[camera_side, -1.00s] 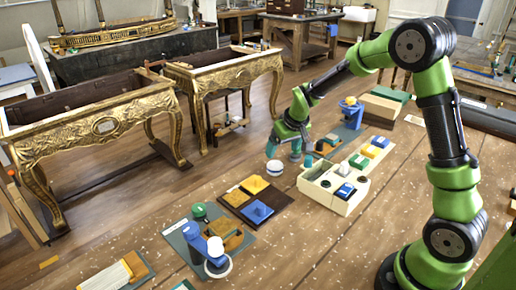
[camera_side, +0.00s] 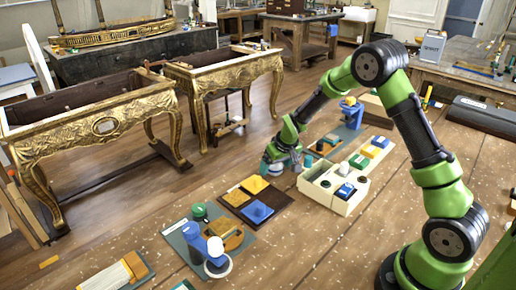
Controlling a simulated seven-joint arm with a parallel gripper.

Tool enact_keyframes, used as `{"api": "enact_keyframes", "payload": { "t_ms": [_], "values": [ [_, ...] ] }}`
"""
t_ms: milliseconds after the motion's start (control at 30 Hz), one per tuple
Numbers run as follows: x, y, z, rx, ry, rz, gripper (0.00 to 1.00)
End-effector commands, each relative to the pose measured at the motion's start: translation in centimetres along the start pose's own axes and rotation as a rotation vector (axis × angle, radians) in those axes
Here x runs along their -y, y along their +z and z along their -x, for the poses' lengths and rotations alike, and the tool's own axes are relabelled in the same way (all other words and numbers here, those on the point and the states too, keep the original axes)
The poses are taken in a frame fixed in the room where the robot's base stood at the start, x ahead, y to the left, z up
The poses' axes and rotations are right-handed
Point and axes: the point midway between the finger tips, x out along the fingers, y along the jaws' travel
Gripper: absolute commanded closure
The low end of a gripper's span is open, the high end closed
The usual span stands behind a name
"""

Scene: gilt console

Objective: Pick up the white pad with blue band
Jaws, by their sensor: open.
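My gripper (camera_side: 280,165) is low over the table, just left of the cream tray, with its fingers apart. The small round white pad (camera_side: 276,169) is at the fingertips and mostly hidden by them. I cannot make out its blue band at this size. The fingers appear to be on either side of the pad, but I cannot tell whether they touch it.
A cream compartment tray (camera_side: 341,207) with small blocks stands close on the right. A dark board (camera_side: 275,217) with yellow and blue pieces lies in front. A grey mat (camera_side: 178,236) with blue and green items lies at the lower left. Bare wood lies left of the gripper.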

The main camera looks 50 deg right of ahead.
Motion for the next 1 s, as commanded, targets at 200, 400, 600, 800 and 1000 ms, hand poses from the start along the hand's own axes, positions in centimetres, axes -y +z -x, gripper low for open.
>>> {"api": "enact_keyframes", "payload": {
  "t_ms": [200, 400, 600, 800, 1000],
  "values": [
    [0.0, 0.0, 0.0, 0.001, 0.000, 0.000, 0.45],
    [0.0, 0.0, 0.0, 0.000, 0.000, 0.000, 0.73],
    [0.0, 0.0, 0.1, 0.000, 0.000, 0.000, 0.74],
    [0.0, -1.0, 2.2, -0.005, 0.000, 0.001, 0.74],
    [0.1, -2.6, 6.1, -0.006, -0.001, 0.001, 0.74]
  ]
}}
